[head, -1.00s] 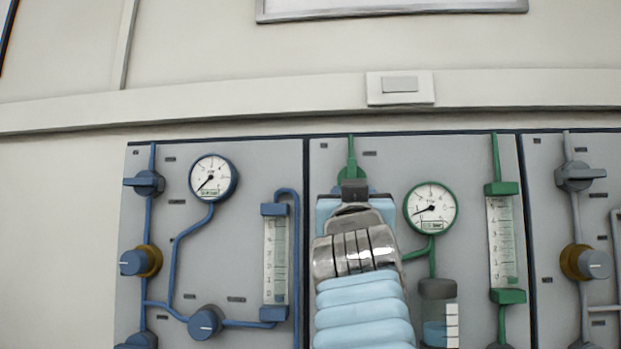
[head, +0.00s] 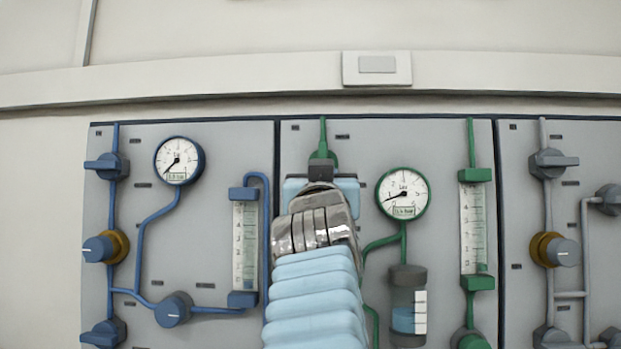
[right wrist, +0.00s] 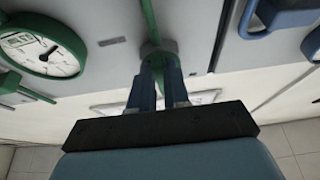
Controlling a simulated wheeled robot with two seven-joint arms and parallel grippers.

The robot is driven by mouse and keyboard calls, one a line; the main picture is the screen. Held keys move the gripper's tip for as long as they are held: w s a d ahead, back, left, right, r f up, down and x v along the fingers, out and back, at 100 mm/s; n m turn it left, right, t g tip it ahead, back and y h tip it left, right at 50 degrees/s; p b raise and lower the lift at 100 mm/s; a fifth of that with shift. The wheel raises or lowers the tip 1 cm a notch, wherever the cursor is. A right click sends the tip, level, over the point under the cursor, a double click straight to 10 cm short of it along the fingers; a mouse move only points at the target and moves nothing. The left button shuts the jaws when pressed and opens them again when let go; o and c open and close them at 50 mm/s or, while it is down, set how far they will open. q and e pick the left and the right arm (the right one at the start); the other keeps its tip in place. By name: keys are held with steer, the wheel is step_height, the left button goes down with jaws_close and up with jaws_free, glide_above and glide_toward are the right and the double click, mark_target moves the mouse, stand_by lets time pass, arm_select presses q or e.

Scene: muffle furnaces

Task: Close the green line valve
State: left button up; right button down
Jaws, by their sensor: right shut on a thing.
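The green line valve (head: 330,156) is at the top of the middle panel, on the green pipe. My right gripper (head: 322,172) is in front of it in the head view and hides most of its handle. In the right wrist view, the two fingers of my right gripper (right wrist: 159,72) are shut on the green valve (right wrist: 156,49). The handle's exact angle is hidden between the fingers. My left gripper is in neither view.
A green-rimmed gauge (head: 403,193), a green flowmeter (head: 474,230) and a container of blue liquid (head: 407,305) are right of my arm. The blue line panel (head: 225,150) is to the left, a grey line panel (head: 590,140) to the right.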

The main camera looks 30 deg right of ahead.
steer(key=shift+n, duration=0.4)
steer(key=n+y+p, duration=0.1)
steer(key=n+y, duration=0.1)
steer(key=n, duration=0.4)
steer(key=d+r+n+y, duration=0.1)
steer(key=n+y, duration=0.2)
steer(key=n, duration=0.3)
steer(key=s+d+n+y+p, duration=0.1)
steer(key=n+y, duration=0.2)
steer(key=n, duration=0.2)
steer(key=shift+s+r+n+p, duration=0.1)
steer(key=shift+r+n+p, duration=0.25)
steer(key=shift+n, duration=0.05)
steer(key=shift+r+n+g+y, duration=0.2)
steer(key=shift+n+g, duration=0.2)
steer(key=shift+n, duration=0.5)
steer(key=shift+r+n+g+y, duration=0.2)
steer(key=shift+n+g, duration=0.2)
steer(key=shift+n, duration=0.5)
steer(key=c, duration=1.1)
jaws_free()
steer(key=shift+s+d, duration=0.1)
